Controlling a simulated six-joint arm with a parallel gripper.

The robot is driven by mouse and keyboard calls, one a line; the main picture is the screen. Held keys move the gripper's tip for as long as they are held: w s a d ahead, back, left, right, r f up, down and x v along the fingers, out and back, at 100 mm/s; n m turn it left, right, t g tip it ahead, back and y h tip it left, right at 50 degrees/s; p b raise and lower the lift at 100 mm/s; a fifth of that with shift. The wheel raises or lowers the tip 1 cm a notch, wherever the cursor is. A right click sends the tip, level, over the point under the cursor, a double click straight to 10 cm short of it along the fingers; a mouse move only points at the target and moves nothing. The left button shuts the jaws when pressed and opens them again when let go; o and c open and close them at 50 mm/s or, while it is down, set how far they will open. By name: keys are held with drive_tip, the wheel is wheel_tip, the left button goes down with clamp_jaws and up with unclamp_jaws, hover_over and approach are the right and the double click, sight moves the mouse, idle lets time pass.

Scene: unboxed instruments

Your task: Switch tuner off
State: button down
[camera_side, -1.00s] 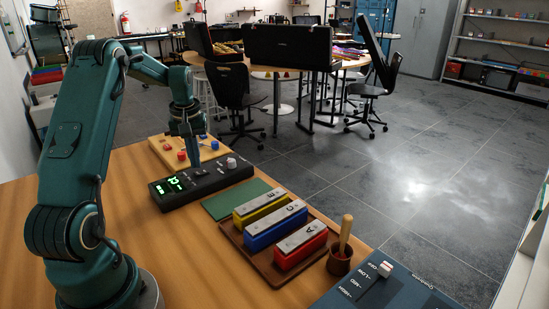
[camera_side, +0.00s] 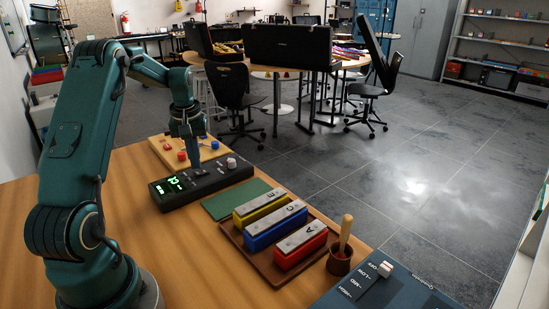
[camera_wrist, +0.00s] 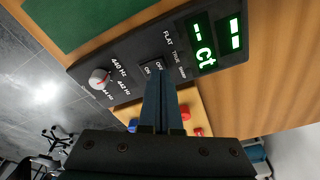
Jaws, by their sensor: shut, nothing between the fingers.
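The tuner (camera_side: 205,180) is a black box on the wooden table, and its display (camera_side: 173,183) is lit green. In the wrist view the lit display (camera_wrist: 217,43) shows dashes and "Ct". The power switch (camera_wrist: 153,66), marked ON and OFF, sits mid-panel, with a grey knob (camera_wrist: 99,78) to its left. My gripper (camera_wrist: 160,82) is shut and empty, its tips right at the switch in the wrist view. In the side view my gripper (camera_side: 194,163) points down over the tuner's top. I cannot tell whether the tips touch the switch.
A board with red and blue knobs (camera_side: 208,146) lies behind the tuner. A green mat (camera_side: 212,210), a brown tray (camera_side: 232,233) of coloured chime bars, a cup (camera_side: 340,262) with a mallet, and a blue slider box (camera_side: 345,294) stand to the right.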

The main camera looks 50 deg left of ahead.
sight(197, 173)
drive_tip(key=shift+f, duration=0.7)
idle(0.3)
drive_tip(key=shift+r, duration=3.5)
